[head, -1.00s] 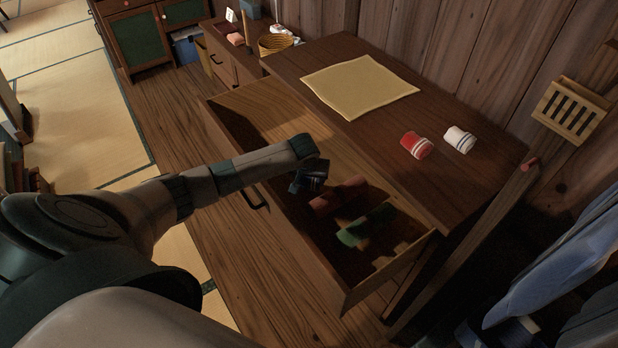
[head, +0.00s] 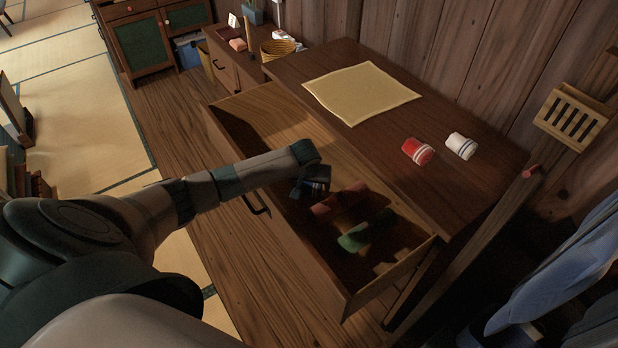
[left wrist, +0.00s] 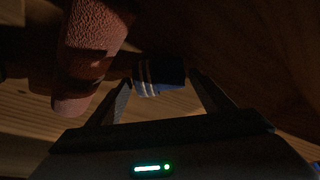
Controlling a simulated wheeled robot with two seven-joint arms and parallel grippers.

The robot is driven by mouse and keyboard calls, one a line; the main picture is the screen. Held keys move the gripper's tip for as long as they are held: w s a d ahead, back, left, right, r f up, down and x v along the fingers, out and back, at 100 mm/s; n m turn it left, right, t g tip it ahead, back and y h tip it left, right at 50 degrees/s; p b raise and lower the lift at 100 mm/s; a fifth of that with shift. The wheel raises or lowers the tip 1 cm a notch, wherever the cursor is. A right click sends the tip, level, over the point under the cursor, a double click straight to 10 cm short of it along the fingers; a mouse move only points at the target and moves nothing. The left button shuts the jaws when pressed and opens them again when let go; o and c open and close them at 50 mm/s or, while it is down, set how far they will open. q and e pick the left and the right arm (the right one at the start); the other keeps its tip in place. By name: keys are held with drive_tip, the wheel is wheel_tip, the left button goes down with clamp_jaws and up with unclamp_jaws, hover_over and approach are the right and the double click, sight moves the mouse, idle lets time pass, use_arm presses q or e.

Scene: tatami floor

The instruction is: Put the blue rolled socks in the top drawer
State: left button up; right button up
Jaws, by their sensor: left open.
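The top drawer (head: 345,301) of the dark wooden chest is pulled out. My left gripper (head: 312,188) points down inside it, near the middle. In the left wrist view its two fingers (left wrist: 160,100) are apart. The blue rolled socks (left wrist: 160,76), with white stripes, lie between or just beyond the fingertips. I cannot tell whether they touch the drawer bottom. In the head view the gripper and shadow make the socks hard to separate. A reddish roll (head: 340,198) lies beside the gripper, also large in the left wrist view (left wrist: 92,45). My right gripper is not in view.
A green roll (head: 366,232) lies in the drawer's right part. On the chest top are a yellow cloth (head: 360,92), a red roll (head: 416,151) and a white roll (head: 461,146). A wooden post (head: 470,237) stands at the right.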

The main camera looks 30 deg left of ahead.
use_arm(q)
drive_tip(key=b+v, duration=0.1)
drive_tip(key=v, duration=1.1)
idle(0.4)
